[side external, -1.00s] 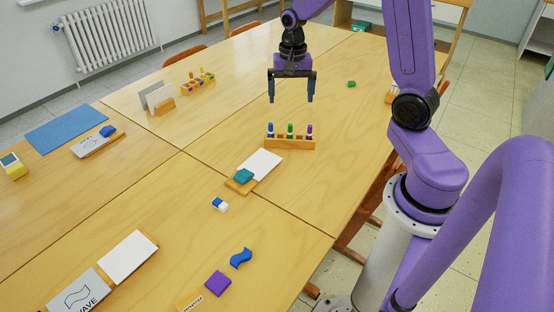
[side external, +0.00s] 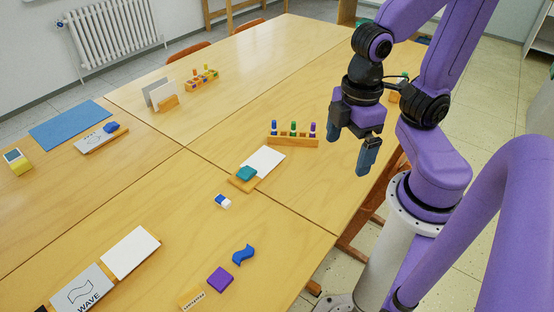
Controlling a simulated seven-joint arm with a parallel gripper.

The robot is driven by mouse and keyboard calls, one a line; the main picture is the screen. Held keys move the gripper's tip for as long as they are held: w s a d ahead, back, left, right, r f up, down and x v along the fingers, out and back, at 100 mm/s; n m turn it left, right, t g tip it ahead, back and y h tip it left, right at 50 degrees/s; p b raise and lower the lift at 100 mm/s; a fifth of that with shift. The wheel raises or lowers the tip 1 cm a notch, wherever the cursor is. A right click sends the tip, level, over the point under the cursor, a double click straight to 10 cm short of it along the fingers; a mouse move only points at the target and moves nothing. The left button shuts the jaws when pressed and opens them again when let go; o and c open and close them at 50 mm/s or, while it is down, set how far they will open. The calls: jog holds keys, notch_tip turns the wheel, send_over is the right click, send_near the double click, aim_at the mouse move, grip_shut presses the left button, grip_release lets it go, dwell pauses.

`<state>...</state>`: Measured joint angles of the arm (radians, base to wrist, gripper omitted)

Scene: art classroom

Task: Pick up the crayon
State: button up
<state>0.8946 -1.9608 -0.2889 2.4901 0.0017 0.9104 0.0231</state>
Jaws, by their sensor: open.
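Three crayon-like pegs, blue (side external: 274,127), green (side external: 293,128) and purple (side external: 312,129), stand upright in a wooden rack (side external: 292,142) on the table. I cannot tell which is the task's crayon. My gripper (side external: 349,166) is open and points down, to the right of the rack and apart from it. No object shows between its fingers. My wrist and arm cover part of the table behind them.
A white card with a teal block (side external: 246,173) lies in front of the rack. A blue-and-white block (side external: 223,201), a blue wavy piece (side external: 243,254) and a purple block (side external: 220,279) lie nearer. Another peg rack (side external: 202,79) stands farther back.

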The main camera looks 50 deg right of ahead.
jog(key=shift+s+n, duration=0.3)
jog(key=shift+s, duration=0.1)
jog(key=c, duration=1)
jog(key=shift+w, duration=0.15)
jog(key=w+d+n, duration=0.1)
jog(key=w+n, duration=0.1)
jog(key=w, duration=0.8)
jog(key=n, duration=0.6)
send_over(313, 128)
notch_tip(313, 128, down, 10)
jog(key=f, duration=1.6)
jog(key=shift+w+d, duration=0.2)
jog(key=shift+d, duration=0.2)
